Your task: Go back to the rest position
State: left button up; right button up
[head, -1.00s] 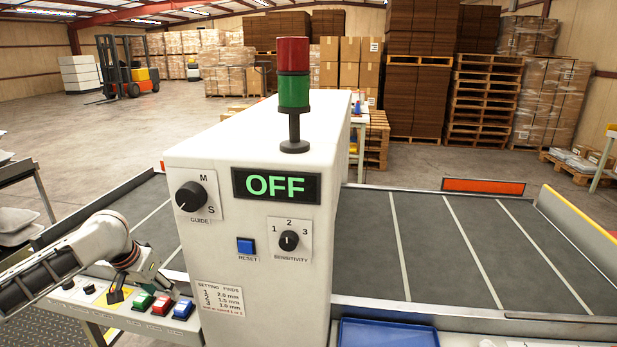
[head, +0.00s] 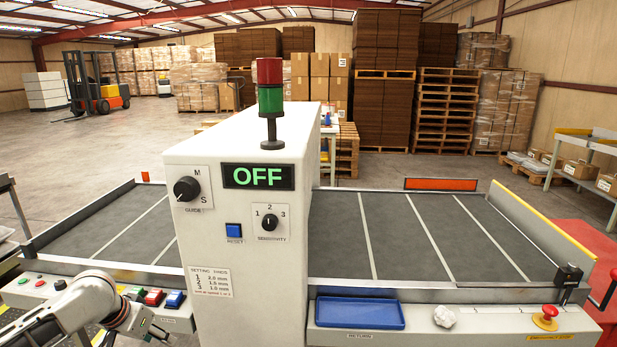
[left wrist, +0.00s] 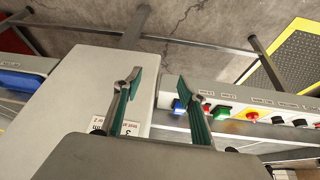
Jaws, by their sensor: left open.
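My left gripper (head: 148,335) is low at the left in the head view, in front of the button panel (head: 205,322). In the left wrist view its two green-lined fingers (left wrist: 159,80) are apart with nothing between them. The white machine housing (head: 240,215) shows "OFF" in green on its display (head: 258,177). A green button (head: 133,293), a red button (head: 153,297) and a blue button (head: 175,299) sit just above and beside my left gripper, which looks apart from them. My right gripper is in neither view.
A dark belt (head: 400,235) runs on both sides of the housing. A signal light (head: 270,100) stands on top of the housing.

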pick_arm(q)
jog(key=s+d+f+m+t+h, duration=0.1)
jog(key=s+d+f+h, duration=0.1)
jog(key=s+d+f, duration=0.6)
jog(key=s+d+f+m+t+h, duration=0.1)
jog(key=s+d+f+t, duration=0.1)
jog(key=s+d+f, duration=0.6)
jog(key=s+d+f+t+y, duration=0.1)
jog(key=s+t, duration=0.1)
jog(key=s, duration=1)
jog(key=shift+s+d+f+t+y, duration=0.2)
jog(key=shift+s+t+y, duration=0.1)
jog(key=shift+y, duration=0.1)
